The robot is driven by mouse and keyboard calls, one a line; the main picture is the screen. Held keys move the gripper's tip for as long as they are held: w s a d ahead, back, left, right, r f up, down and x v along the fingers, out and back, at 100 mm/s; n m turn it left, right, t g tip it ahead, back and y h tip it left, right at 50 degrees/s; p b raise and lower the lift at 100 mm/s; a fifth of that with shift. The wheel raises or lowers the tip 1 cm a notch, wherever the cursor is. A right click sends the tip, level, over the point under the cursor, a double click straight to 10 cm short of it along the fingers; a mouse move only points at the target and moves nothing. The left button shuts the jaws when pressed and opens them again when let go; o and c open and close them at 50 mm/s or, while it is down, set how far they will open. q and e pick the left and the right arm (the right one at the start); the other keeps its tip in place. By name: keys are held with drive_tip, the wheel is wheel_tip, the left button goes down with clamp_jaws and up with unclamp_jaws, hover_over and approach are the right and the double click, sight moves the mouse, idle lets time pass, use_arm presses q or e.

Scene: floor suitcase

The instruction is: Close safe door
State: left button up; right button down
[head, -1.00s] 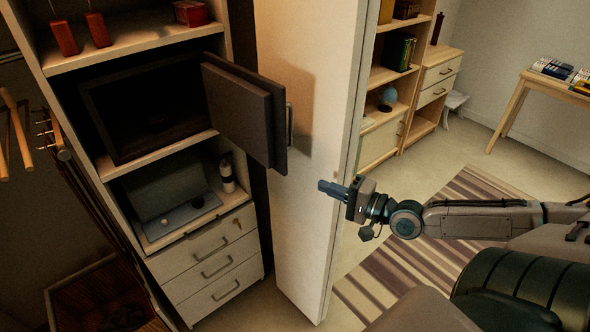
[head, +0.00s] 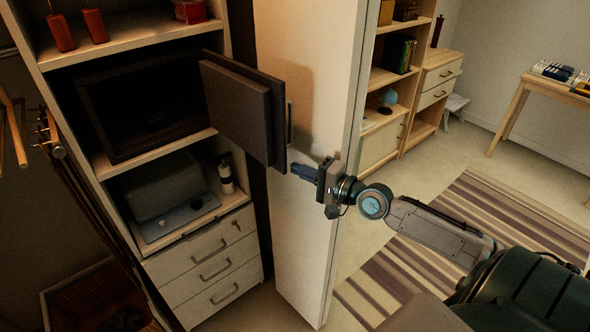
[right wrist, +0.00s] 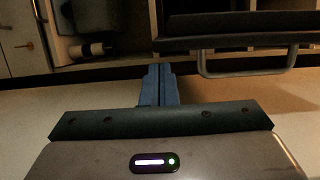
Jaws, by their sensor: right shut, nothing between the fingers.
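The safe (head: 150,112) is a dark box on a shelf of the open cabinet. Its thick dark door (head: 240,112) stands wide open, swung out from the safe's right side. The door also shows in the right wrist view as a dark slab (right wrist: 240,24) at the top right. My right gripper (head: 294,169) is shut and empty, just right of the door's lower outer corner. Its closed blue fingertips (right wrist: 158,72) point toward the cabinet in the right wrist view. I cannot tell whether they touch the door. My left gripper is out of view.
Drawers (head: 210,268) are below. A striped rug (head: 480,215) lies right.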

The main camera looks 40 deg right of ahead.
drive_tip(key=shift+x, duration=1)
